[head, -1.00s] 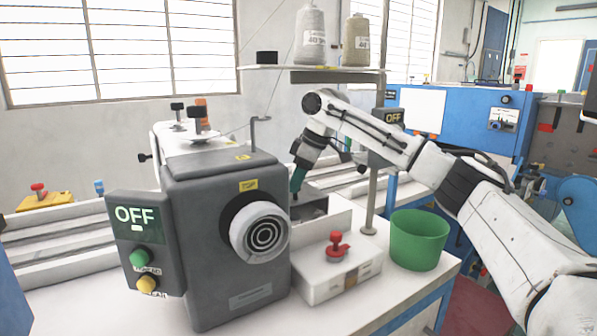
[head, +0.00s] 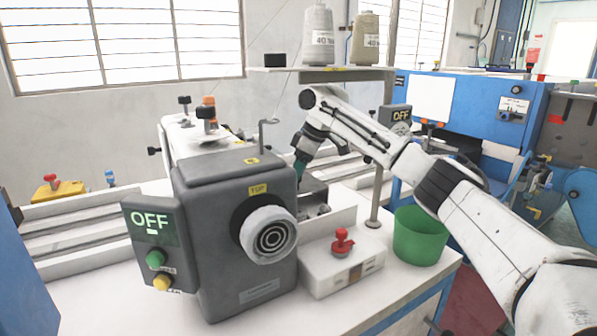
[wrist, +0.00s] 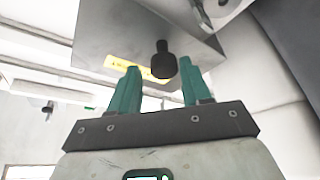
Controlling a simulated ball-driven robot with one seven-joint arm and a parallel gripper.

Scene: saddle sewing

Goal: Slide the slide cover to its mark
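The slide cover (wrist: 118,40) appears to be the grey metal plate with a yellow label strip in the wrist view. A black round knob (wrist: 163,62) stands out from it. My gripper (wrist: 160,70) is open, with one teal finger to each side of the knob; I cannot tell whether they touch it. In the head view my gripper (head: 299,172) points down behind the right rear of the grey sewing machine head (head: 235,210), which partly hides it. The metal parts (head: 314,187) beside it are small there. I cannot make out a mark.
A panel reading OFF (head: 153,240) is on the machine's front left. A handwheel (head: 268,234) faces me. A white box with a red knob (head: 341,265) and a green bin (head: 418,237) stand at right. A thin post (head: 377,185) rises near my arm. The front tabletop (head: 120,315) is clear.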

